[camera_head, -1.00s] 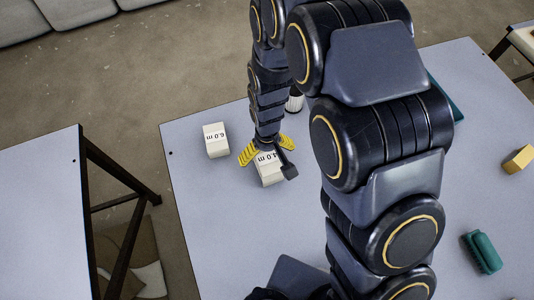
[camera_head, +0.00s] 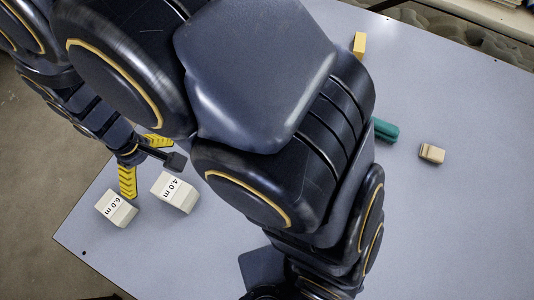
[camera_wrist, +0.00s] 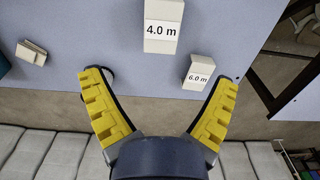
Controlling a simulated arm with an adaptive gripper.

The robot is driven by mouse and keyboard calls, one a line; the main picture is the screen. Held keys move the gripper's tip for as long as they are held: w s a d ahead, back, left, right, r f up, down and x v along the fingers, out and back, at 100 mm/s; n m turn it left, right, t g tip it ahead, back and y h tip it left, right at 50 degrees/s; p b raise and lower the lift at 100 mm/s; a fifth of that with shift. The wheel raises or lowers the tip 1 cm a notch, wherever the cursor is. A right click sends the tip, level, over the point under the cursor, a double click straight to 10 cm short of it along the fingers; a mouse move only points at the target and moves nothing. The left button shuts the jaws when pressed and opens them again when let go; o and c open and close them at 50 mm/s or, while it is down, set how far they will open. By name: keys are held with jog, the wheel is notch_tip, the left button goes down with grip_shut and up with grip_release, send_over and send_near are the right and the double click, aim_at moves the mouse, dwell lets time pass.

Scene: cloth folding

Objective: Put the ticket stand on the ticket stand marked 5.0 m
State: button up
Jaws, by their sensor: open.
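A white block-shaped ticket stand marked 4.0 m (camera_head: 175,192) lies on the grey table in the head view; it also shows top centre in the wrist view (camera_wrist: 163,25). A second white stand, marked 6.0 m (camera_head: 117,208), is left of it, and in the wrist view (camera_wrist: 197,73) it is beside the right fingertip. My gripper (camera_head: 142,162) has yellow fingers spread open and empty; in the wrist view (camera_wrist: 160,82) the gap between them is clear. The fingers appear above the table by the stands. No stand marked 5.0 m is visible.
The grey table (camera_head: 440,210) also bears a teal brush (camera_head: 384,130), a yellow block (camera_head: 359,45) and a small beige block (camera_head: 432,153). My arm covers the middle. In the wrist view, a beige block (camera_wrist: 31,52) is at left and a grey sofa (camera_wrist: 40,155) lies beyond the table edge.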

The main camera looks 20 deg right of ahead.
jog(key=s+d+r+m, duration=0.1)
jog(key=d+r+m, duration=0.1)
jog(key=d+r, duration=0.35)
jog(key=s+d+r+m, duration=0.1)
jog(key=d+r+m, duration=0.15)
jog(key=d, duration=0.55)
jog(key=s+d+r+m+g, duration=0.1)
jog(key=s+d+r+m, duration=0.3)
jog(key=s+d, duration=0.5)
jog(key=s+r, duration=0.1)
jog(key=s, duration=0.1)
jog(key=shift+s+d+g, duration=0.3)
jog(key=shift+s, duration=0.05)
